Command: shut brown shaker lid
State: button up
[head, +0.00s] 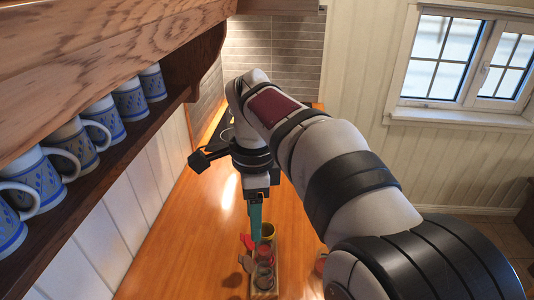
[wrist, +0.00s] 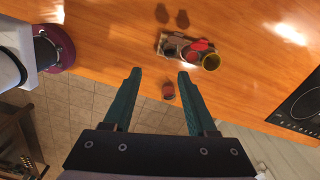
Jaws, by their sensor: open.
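A brown shaker (head: 263,278) stands at the near end of a small wooden tray, with its mouth open. Its brown lid (head: 246,263) tilts out to the left of it. In the wrist view the dark shaker (wrist: 168,53) is at the left end of the tray (wrist: 160,42); its lid is hard to make out there. My gripper (head: 255,238) points down, above and beyond the brown shaker, near the red and yellow ones. In the wrist view my gripper (wrist: 160,73) has its teal fingers wide apart with nothing between them.
A red shaker (head: 264,252) with a raised red lid (head: 247,241) and a yellow shaker (head: 267,230) share the tray. Mugs (head: 70,140) line a shelf at left. A cooktop (wrist: 300,105) is at right.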

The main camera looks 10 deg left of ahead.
jog(key=m, duration=0.2)
send_near(240, 258)
notch_tip(240, 258, down, 8)
jog(key=shift+s+a+f, duration=0.1)
grip_shut()
